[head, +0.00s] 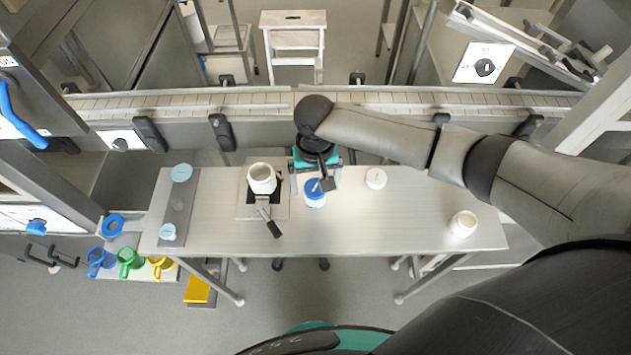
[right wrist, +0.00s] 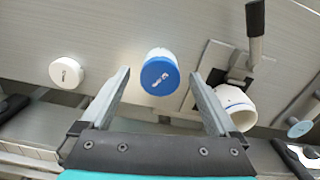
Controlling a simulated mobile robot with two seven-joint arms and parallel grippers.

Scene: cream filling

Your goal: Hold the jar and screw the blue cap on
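The white jar (head: 262,177) stands open-topped in a dark clamp with a handle (head: 269,220) on the table. It also shows in the right wrist view (right wrist: 236,106). The blue cap (head: 315,194) is on the table just right of the jar; in the right wrist view its blue top (right wrist: 160,77) has a white mark, with a white side behind it. My right gripper (head: 319,172) is above and behind the blue cap. Its two fingers are open, with the cap seen between them and no visible contact. My left gripper is not in view.
A round white cap (head: 376,179) lies right of the blue one. Another white jar (head: 463,223) stands at the table's right end. A grey strip (head: 178,212) with pale blue discs is at the left. A conveyor (head: 400,99) runs behind. The table's front middle is clear.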

